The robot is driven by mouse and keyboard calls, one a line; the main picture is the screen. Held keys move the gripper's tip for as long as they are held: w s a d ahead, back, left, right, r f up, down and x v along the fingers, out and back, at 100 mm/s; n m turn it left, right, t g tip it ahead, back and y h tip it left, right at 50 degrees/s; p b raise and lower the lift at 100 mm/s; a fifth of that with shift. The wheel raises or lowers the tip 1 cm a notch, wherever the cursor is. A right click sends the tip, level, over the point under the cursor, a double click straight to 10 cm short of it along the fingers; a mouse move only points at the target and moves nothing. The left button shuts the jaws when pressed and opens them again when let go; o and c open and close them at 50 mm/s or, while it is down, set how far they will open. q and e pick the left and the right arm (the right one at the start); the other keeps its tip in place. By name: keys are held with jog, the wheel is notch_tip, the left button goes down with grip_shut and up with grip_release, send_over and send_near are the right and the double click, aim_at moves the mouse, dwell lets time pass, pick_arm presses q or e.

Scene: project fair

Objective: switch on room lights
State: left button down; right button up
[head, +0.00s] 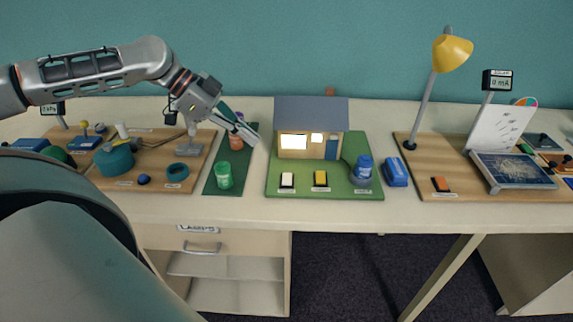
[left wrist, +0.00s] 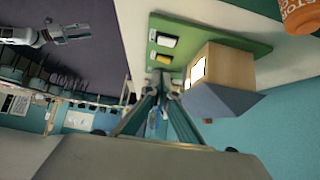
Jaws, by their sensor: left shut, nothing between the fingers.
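A model house (head: 312,137) with a grey-blue roof stands on a green board (head: 272,190). Its two front windows glow, and the larger one (head: 293,142) is brightest. A white rocker switch (head: 287,180) and a yellow rocker switch (head: 320,179) sit on the board in front of the house. My left gripper (head: 248,133) is shut and empty, in the air to the left of the house. The house also shows in the left wrist view (left wrist: 225,68), beyond the finger ends (left wrist: 164,84). My right gripper (left wrist: 75,32) shows small in the left wrist view; its jaw state is unclear.
A blue jar (head: 363,168) stands at the board's right edge, with a blue block (head: 396,172) beside it. A green jar (head: 224,176) stands on a dark green mat (head: 210,186) below my left gripper. A yellow desk lamp (head: 452,53) rises at the right.

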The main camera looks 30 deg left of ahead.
pick_arm(q)
jog(key=b, duration=0.4)
send_over(291, 181)
jog(key=s+a, duration=0.2)
jog(key=a, duration=0.1)
jog(key=f, duration=0.7)
jog(key=shift+w+d+f, duration=0.1)
jog(key=shift+w+d, duration=0.1)
jog(key=shift+d, duration=0.05)
notch_tip(291, 181, down, 3)
jog(key=shift+r+b, duration=0.15)
jog(key=shift+b, duration=0.25)
jog(key=shift+a+f, duration=0.1)
jog(key=shift+f, duration=0.5)
pick_arm(e)
jog(key=f, duration=0.4)
jog(key=shift+s+d+f, duration=0.15)
jog(key=shift+d+f, duration=0.05)
jog(key=shift+d, duration=0.2)
jog(key=shift+s, duration=0.1)
